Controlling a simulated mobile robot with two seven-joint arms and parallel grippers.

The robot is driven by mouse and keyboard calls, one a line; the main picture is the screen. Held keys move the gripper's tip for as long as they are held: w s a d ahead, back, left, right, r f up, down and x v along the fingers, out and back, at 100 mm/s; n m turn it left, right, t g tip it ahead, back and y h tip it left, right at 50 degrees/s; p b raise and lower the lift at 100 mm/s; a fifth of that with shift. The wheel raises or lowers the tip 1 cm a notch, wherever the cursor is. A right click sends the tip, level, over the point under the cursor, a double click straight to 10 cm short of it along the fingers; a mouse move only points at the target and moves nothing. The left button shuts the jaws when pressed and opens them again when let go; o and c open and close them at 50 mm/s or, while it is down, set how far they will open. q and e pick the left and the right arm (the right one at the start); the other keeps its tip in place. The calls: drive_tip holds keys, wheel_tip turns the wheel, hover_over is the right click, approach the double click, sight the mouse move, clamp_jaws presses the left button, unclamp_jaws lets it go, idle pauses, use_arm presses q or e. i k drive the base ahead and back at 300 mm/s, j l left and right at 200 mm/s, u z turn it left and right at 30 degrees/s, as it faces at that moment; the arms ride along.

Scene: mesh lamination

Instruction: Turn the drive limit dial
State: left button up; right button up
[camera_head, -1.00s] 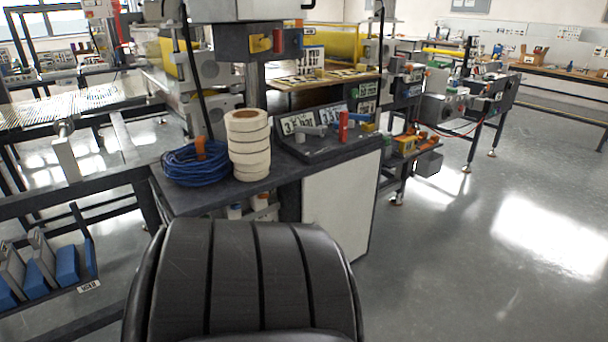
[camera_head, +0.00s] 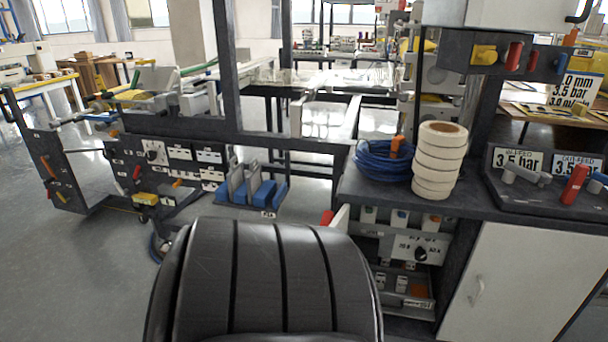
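Two dials are in view, and I cannot read which one is the drive limit dial. One black knob on a white plate (camera_head: 421,253) is on the panel under the dark workbench, right of centre. Another round dial on a white plate (camera_head: 154,153) is on the dark control panel (camera_head: 128,158) at the left. The lettering by both is too small to read. Neither of my grippers is in view.
The workbench (camera_head: 362,192) carries a blue cable coil (camera_head: 384,161), a stack of tape rolls (camera_head: 439,160) and a valve console (camera_head: 510,193). Blue and grey blocks (camera_head: 256,186) stand left of it. Grey floor (camera_head: 60,260) is clear at the lower left.

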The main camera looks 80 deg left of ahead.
sight(420, 253)
drive_tip(key=i+u, duration=0.1)
drive_tip(key=u, duration=0.3)
drive_tip(key=i+l+u, duration=0.1)
drive_tip(key=u, duration=0.35)
drive_tip(key=i+l+u, duration=0.1)
drive_tip(key=u, duration=0.3)
drive_tip(key=i+l+u, duration=0.1)
drive_tip(key=u, duration=0.35)
drive_tip(key=l, duration=0.05)
